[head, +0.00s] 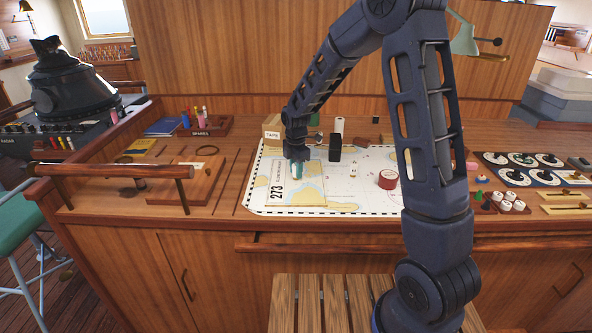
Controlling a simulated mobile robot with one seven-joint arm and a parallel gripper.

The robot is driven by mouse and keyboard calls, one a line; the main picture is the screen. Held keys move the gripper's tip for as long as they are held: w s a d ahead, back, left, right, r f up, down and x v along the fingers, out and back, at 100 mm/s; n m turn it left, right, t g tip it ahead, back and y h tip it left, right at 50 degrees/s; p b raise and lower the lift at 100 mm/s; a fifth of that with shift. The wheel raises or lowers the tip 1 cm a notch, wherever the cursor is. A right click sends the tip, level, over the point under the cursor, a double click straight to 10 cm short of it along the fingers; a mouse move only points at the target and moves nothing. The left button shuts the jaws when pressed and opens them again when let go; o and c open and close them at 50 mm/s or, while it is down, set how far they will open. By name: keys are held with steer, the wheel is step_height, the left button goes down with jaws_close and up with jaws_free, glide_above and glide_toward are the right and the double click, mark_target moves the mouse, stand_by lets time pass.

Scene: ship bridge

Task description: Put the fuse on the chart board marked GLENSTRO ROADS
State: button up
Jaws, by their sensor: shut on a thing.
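My gripper (297,163) points down over the chart table, above a pale chart board (310,198) with a large 273 on its left edge. The board's smaller lettering is too small to read surely. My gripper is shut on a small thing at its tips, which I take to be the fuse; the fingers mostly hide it. I cannot tell whether it touches the board.
The board lies on a large chart (345,203). A black box (335,147), a red tape roll (388,179) and a TAPE box (272,133) stand nearby. A wooden board (188,181) lies left; a dial panel (522,167) is right. A wooden rail (380,247) runs along the front.

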steer(key=shift+f, duration=0.1)
steer(key=o, duration=1)
steer(key=shift+c, duration=0.2)
